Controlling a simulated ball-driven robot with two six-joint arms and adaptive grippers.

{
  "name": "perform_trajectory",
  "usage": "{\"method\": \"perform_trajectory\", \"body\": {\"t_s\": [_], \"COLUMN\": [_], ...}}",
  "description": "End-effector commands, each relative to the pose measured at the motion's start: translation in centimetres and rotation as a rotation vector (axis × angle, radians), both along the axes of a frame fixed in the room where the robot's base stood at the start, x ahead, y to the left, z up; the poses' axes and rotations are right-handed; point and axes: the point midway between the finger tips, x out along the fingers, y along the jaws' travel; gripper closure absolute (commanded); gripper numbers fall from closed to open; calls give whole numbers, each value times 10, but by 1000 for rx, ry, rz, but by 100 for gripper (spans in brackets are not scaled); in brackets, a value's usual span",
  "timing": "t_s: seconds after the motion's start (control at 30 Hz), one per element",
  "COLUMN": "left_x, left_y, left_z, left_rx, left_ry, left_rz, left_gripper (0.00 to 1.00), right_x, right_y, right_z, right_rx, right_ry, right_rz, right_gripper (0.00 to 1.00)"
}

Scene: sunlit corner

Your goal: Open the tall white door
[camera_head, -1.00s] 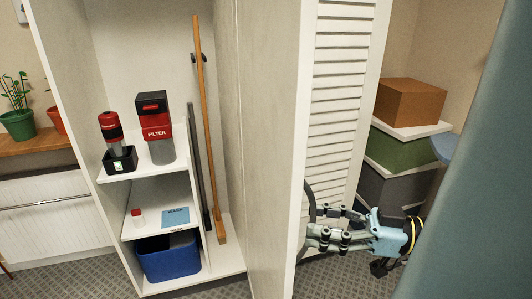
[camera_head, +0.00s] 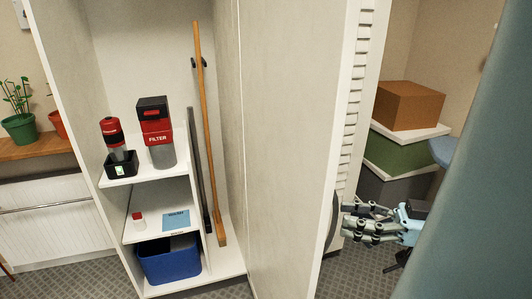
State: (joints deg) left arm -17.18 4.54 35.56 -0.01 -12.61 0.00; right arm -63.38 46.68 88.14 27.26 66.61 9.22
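The tall white door (camera_head: 290,130) stands swung open on the right side of a white cabinet (camera_head: 110,225). Its plain inner face and its free edge face me. Part of a curved grey handle (camera_head: 331,226) shows at the free edge, low on the door; most of it is hidden. My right gripper (camera_head: 347,222) is just right of that edge, with its fingers pointing left. The fingers look spread, with a gap between them, and hold nothing that I can see. Whether they touch the door or handle I cannot tell. My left gripper is out of view.
The cabinet holds a filter canister (camera_head: 156,133), a blue bin (camera_head: 170,260) and a wooden pole (camera_head: 207,130). A louvered white panel (camera_head: 353,100) stands behind the door. Stacked boxes (camera_head: 408,107) stand at the right. Some carpet (camera_head: 355,279) is clear below my gripper.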

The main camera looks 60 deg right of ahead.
Motion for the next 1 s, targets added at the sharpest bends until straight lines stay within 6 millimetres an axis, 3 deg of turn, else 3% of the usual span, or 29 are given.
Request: {"method": "perform_trajectory", "body": {"t_s": [0.43,1.0], "left_x": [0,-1], "left_y": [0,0], "left_z": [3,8], "left_rx": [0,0], "left_ry": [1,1], "left_rz": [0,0], "left_gripper": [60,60], "right_x": [-19,-20], "right_y": [-26,-28], "right_z": [0,1], "right_rx": [-1,0], "right_ry": [0,-1], "right_rz": [0,0], "right_gripper": [62,62]}}
